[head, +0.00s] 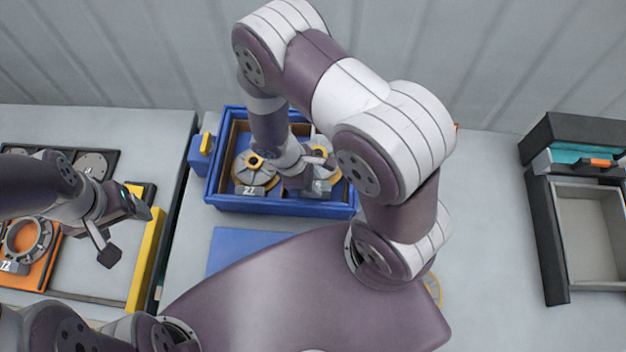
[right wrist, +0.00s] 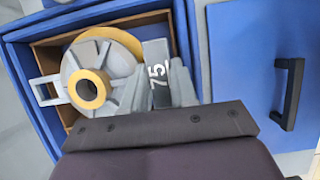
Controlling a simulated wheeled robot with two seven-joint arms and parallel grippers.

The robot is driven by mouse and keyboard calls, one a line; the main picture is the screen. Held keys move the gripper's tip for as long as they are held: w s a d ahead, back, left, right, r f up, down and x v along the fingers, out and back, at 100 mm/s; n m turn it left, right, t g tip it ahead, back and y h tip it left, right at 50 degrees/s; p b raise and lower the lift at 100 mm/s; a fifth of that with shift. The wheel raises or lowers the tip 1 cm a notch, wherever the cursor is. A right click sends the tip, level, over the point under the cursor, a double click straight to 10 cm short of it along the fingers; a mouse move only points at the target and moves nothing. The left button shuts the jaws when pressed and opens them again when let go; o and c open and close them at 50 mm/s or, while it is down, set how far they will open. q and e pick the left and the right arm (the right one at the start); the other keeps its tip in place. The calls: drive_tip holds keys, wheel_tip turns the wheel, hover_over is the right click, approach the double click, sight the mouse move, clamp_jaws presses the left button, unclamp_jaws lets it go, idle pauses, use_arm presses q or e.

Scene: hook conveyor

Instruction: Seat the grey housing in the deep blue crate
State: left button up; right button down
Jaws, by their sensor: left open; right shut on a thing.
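The deep blue crate (head: 285,207) stands on the table in the middle of the head view, with a brown inner lining. A grey housing with a yellow ring (head: 242,172) sits in its left half. A second grey housing with yellow rings (head: 322,153) is in the right half, partly hidden by my right arm. My right gripper (head: 308,180) is shut on this second housing, at its side by the tag marked 75 (right wrist: 158,75). Whether its underside touches the crate floor is hidden. My left gripper (head: 129,230) is open and empty, over the left table area.
An orange tray (head: 38,270) with a ring part lies at far left, beside a yellow bar (head: 147,260). A blue panel (head: 235,247) lies in front of the crate. A black-framed grey bin (head: 585,235) stands at right. Table between crate and bin is mostly clear.

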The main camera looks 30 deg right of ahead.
drive_tip(key=shift+f+b, duration=1.35)
drive_tip(key=shift+f, duration=0.25)
drive_tip(key=c, duration=1.1)
unclamp_jaws()
drive_tip(key=o, duration=0.3)
drive_tip(key=shift+d+f, duration=0.1)
drive_tip(key=shift+d, duration=0.05)
drive_tip(key=shift+s, duration=0.1)
